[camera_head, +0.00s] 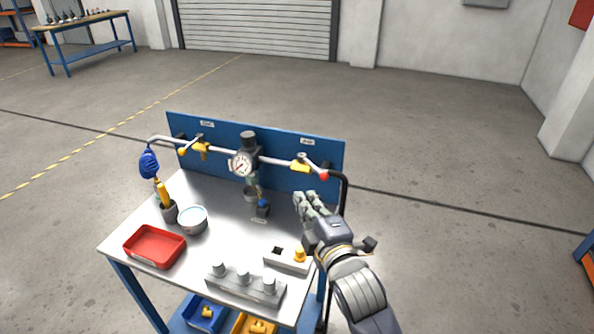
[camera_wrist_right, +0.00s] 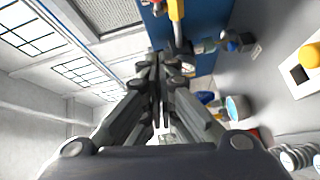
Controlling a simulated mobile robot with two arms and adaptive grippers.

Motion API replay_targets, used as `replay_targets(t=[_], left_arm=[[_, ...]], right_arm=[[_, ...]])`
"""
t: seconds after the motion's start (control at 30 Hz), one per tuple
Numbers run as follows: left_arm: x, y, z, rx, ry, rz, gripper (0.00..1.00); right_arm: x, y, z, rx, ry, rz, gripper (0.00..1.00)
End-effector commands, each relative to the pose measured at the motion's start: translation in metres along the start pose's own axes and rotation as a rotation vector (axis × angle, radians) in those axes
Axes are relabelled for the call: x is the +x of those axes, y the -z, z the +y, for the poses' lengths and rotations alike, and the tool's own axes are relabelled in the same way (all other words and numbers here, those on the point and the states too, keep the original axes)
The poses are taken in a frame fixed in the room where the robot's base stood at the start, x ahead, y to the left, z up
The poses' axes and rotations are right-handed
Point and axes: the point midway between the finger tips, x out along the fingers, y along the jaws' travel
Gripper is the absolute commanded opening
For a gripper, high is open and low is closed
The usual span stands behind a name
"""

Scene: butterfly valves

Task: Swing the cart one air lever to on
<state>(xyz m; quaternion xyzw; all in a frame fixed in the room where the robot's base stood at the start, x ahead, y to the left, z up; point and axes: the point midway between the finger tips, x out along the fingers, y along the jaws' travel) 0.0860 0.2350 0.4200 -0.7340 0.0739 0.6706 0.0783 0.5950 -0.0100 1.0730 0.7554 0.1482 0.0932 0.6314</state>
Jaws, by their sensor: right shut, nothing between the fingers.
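A blue panel (camera_head: 325,155) stands at the back of the cart and carries a grey air pipe with two yellow valves. The left valve (camera_head: 200,149) has a yellow-tipped lever pointing left. The right valve (camera_head: 300,167) sits near a red end (camera_head: 324,175) on the pipe. The panel labels are too small to read, so I cannot tell which is cart one air. My right gripper (camera_head: 303,199) is shut and empty, in front of and below the right valve, apart from it. In the right wrist view its shut fingers (camera_wrist_right: 157,62) show, with a yellow part (camera_wrist_right: 176,10) above them. My left gripper is not in view.
The cart top (camera_head: 205,260) holds a red tray (camera_head: 155,248), a bowl (camera_head: 193,222), a block with grey knobs (camera_head: 245,287) and a white box with a yellow button (camera_head: 299,256). A gauge (camera_head: 242,164) sits mid-pipe. A black hose (camera_head: 344,195) hangs at the right edge.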

Motion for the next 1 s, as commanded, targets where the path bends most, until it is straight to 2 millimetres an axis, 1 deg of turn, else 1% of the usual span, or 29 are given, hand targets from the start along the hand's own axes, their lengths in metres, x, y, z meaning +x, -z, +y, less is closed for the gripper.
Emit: replay_targets(t=[0.3, 0.6, 0.63, 0.7, 0.8, 0.9, 1.0], left_arm=[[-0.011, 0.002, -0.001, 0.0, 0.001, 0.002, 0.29], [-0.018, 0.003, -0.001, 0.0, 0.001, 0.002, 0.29], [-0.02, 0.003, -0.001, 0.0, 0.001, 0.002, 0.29], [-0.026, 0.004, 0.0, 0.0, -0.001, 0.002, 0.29], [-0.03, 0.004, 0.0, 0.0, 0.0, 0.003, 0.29], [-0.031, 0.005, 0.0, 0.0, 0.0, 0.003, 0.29], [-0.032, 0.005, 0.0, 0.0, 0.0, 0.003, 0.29]], right_arm=[[0.049, 0.001, 0.002, 0.004, 0.001, 0.0, 0.0], [0.09, 0.001, 0.001, 0.006, 0.0, 0.0, 0.0], [0.093, -0.003, 0.002, 0.004, 0.001, -0.001, 0.0], [0.094, -0.016, 0.002, 0.0, 0.002, -0.002, 0.0], [0.097, -0.028, 0.001, 0.002, 0.002, 0.0, 0.0], [0.099, -0.035, 0.001, 0.002, 0.001, 0.0, 0.0], [0.1, -0.038, 0.0, 0.003, 0.0, 0.001, 0.0]])
